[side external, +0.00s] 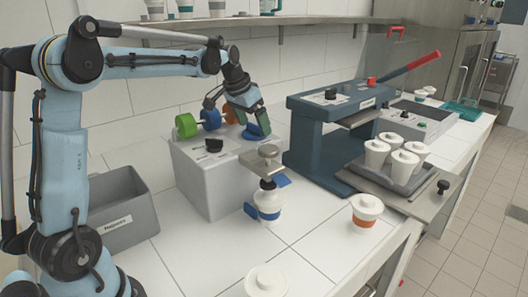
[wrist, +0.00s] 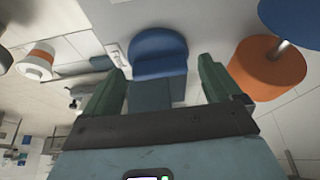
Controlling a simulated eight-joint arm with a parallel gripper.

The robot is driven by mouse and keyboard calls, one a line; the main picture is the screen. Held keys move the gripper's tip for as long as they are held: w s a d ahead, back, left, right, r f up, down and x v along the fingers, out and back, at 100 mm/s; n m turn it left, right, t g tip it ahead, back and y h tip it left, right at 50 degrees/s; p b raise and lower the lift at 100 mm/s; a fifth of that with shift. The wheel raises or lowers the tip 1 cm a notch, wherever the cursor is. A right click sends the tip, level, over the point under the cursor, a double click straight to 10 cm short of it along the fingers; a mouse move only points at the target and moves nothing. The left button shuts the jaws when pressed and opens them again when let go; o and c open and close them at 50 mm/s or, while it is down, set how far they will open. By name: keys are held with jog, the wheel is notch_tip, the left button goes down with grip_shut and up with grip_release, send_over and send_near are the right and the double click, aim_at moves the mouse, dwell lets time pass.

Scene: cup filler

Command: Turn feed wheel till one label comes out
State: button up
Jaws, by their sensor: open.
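The grey box-shaped unit (side external: 208,178) stands on the counter, with a green roll (side external: 186,125), a blue roll (side external: 211,119) and an orange roll (side external: 230,114) on top. A blue rounded part (side external: 258,131), which looks like the feed wheel, sits at the unit's right end. My gripper (side external: 247,117) is over it, pointing down, with green fingers. In the wrist view my gripper (wrist: 160,82) is open, and the blue rounded part (wrist: 158,50) shows between the fingers, with gaps at both sides. I cannot tell whether a finger touches it. I see no loose label.
A white cup with a blue band (side external: 268,204) stands under a metal plate in front of the unit. A dark blue press (side external: 320,140) is to the right, beside a tray (side external: 398,176) of several white cups. A grey bin (side external: 122,215) is at left.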

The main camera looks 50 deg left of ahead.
jog(key=c, duration=1.1)
jog(key=shift+o, duration=0.2)
jog(key=shift+d+n+y, duration=0.1)
jog(key=shift+n+y, duration=0.6)
jog(key=shift+n, duration=1.1)
jog(key=o, duration=1.1)
jog(key=shift+c, duration=0.2)
jog(key=v, duration=1.2)
jog(key=shift+w+r, duration=0.2)
